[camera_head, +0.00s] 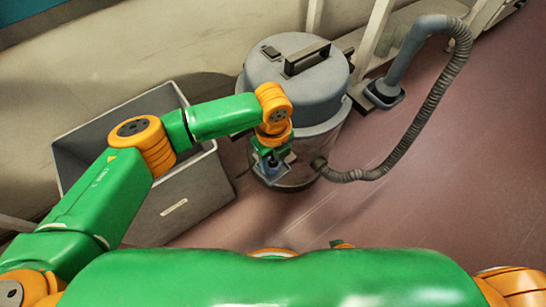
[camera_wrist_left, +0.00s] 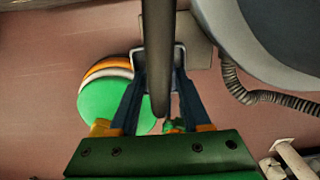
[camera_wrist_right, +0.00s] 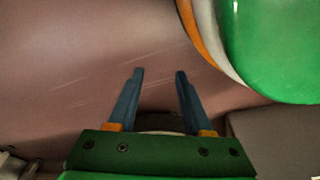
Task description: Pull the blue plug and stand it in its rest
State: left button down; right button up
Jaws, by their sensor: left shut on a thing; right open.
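My left gripper (camera_head: 273,160) points down in front of the grey canister vacuum, shut on a small blue-grey piece (camera_head: 267,174), which I take to be the blue plug. The fingers hide much of it. In the left wrist view, the left gripper (camera_wrist_left: 159,60) closes around a dark bar (camera_wrist_left: 158,35) with a pale grey frame at the fingertips. I cannot tell whether the held piece is in a socket or free. My right gripper (camera_wrist_right: 160,73) is open and empty over bare floor. I cannot make out the plug's rest.
The vacuum (camera_head: 295,85) has a ribbed hose (camera_head: 440,95) curving right to a grey nozzle (camera_head: 400,75). A grey open bin (camera_head: 195,195) stands at the left, under my left arm. A pale wall runs behind. The reddish floor at the right is clear.

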dwell(0.3)
pick_arm(q)
jog(key=shift+c, duration=1.4)
grip_release()
